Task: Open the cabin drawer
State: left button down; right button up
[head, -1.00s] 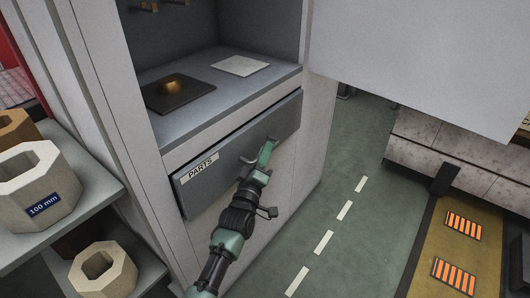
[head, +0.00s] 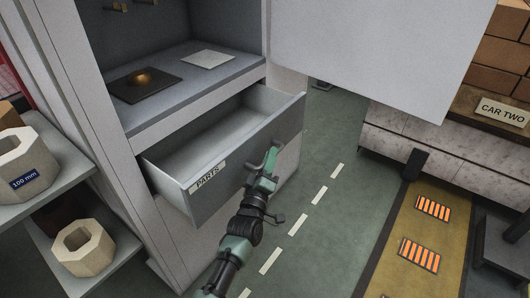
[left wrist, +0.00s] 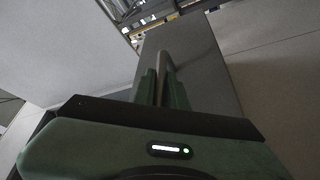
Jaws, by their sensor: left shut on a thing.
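The grey cabinet drawer (head: 205,203), labelled PARTS, stands pulled well out of the cabinet (head: 185,107) in the head view. Its pale inside shows and looks empty. My left gripper (head: 270,165) is at the right part of the drawer front, shut on the drawer handle. In the left wrist view, the handle bar (left wrist: 167,68) runs between the two green fingers, and the drawer's front panel lies behind it. The fingers hide part of the handle. My right gripper is not in view.
A shelf (head: 75,180) with octagonal pale blocks (head: 83,248) stands at the left. A white panel (head: 375,55) hangs out at upper right. Green floor with dashed white marks (head: 300,222) is clear to the right. A marble-like bench (head: 440,150) with bricks stands beyond.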

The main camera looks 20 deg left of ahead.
pick_arm(q)
jog(key=shift+s+d+f, duration=0.1)
jog(key=shift+s+d, duration=0.2)
jog(key=shift+d, duration=0.5)
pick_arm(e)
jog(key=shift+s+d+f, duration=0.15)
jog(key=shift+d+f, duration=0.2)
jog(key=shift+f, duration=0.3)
pick_arm(q)
jog(key=c, duration=1.5)
grip_release()
jog(key=shift+o, duration=0.2)
jog(key=p+v, duration=0.1)
jog(key=v, duration=0.6)
jog(key=shift+s, duration=0.4)
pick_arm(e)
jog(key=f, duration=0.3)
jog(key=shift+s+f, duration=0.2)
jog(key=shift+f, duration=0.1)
